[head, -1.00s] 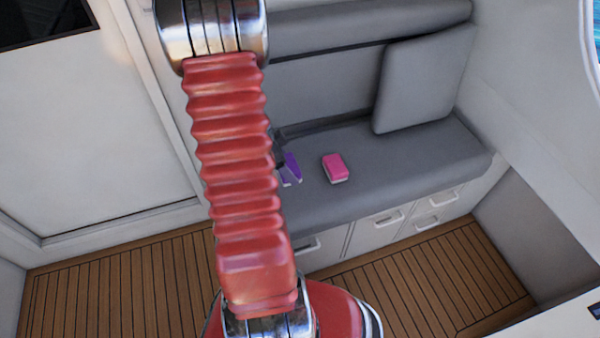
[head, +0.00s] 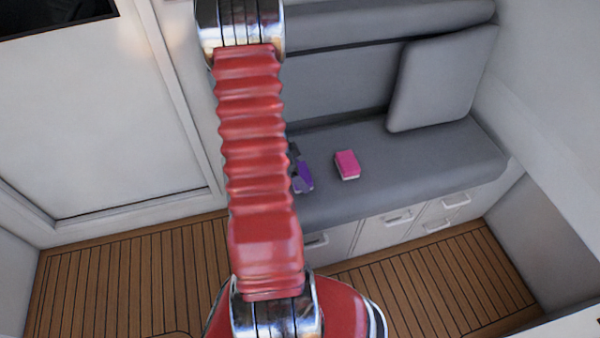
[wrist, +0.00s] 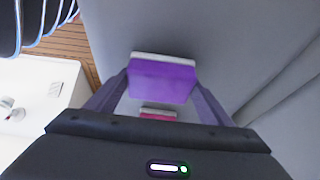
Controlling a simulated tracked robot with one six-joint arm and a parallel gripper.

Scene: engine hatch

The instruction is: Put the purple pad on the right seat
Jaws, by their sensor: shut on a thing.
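The purple pad (head: 304,178) shows just right of my arm in the head view, in front of the grey bench seat (head: 400,165). In the wrist view the purple pad (wrist: 162,80), with a pale edge, is between the two fingers of my gripper (wrist: 160,86), which is shut on it. My gripper (head: 295,158) is mostly hidden behind my arm in the head view. A pink pad (head: 347,165) lies on the seat to the right of the purple one. The pink pad (wrist: 158,114) is partly hidden in the wrist view. I cannot tell whether the purple pad touches the seat.
A loose grey cushion (head: 445,80) leans on the backrest at the right. White drawers (head: 395,225) are below the seat, above a wooden floor (head: 130,275). A white door (head: 90,120) is at the left. The seat right of the pink pad is clear.

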